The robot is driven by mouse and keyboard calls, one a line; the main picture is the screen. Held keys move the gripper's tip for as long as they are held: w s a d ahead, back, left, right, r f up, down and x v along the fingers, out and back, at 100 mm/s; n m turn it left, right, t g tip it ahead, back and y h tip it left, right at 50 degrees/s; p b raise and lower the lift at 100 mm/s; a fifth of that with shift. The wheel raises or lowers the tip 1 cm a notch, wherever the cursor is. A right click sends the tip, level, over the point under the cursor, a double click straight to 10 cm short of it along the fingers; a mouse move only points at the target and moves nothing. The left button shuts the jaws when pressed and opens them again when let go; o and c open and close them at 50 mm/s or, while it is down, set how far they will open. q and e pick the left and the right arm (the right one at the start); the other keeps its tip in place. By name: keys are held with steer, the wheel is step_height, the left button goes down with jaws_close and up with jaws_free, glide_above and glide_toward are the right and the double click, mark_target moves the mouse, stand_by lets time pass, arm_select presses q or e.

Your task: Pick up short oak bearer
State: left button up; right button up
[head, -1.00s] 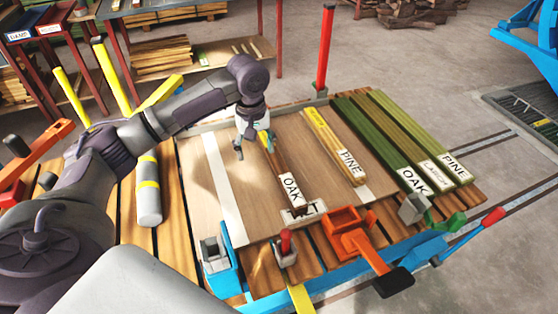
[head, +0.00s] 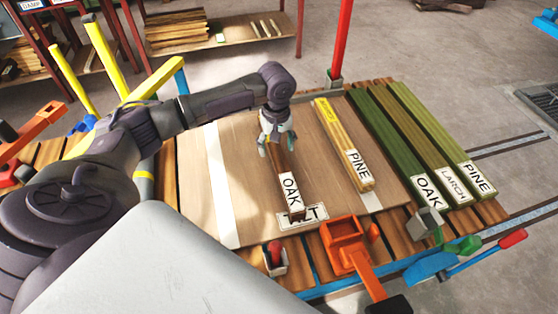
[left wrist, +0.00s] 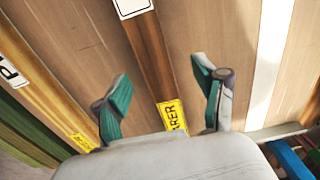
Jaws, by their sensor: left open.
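The short oak bearer (head: 288,184) is a dark brown bar with a white OAK label at its near end. It lies on the light wooden board (head: 240,150). My left gripper (head: 274,152) is over its far end, pointing down. In the left wrist view the oak bearer (left wrist: 149,55) runs between the two spread green-tipped fingers, with a yellow label near the palm. The left gripper (left wrist: 164,98) is open, and its fingers stand apart from the bar on both sides. The bar's far end is hidden by the gripper. My right gripper is out of view.
A yellowish PINE bar (head: 343,143) lies to the right on the same board. Longer green OAK (head: 390,145), LARCH (head: 425,140) and PINE (head: 440,130) bars lie beyond it. An orange clamp (head: 345,240) stands at the near edge. A red post (head: 342,40) rises behind.

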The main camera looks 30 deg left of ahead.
mark_target(279, 156)
arm_select(q)
steer(key=shift+w+f, duration=0.15)
steer(key=shift+f, duration=0.5)
steer(key=f, duration=0.3)
steer(key=shift+w+d+f, duration=0.1)
steer(key=shift+w+f, duration=0.15)
steer(key=shift+f, duration=0.45)
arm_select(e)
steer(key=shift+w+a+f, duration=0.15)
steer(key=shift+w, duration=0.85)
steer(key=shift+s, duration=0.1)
arm_select(q)
steer(key=shift+c, duration=1.3)
steer(key=shift+r, duration=0.1)
jaws_close()
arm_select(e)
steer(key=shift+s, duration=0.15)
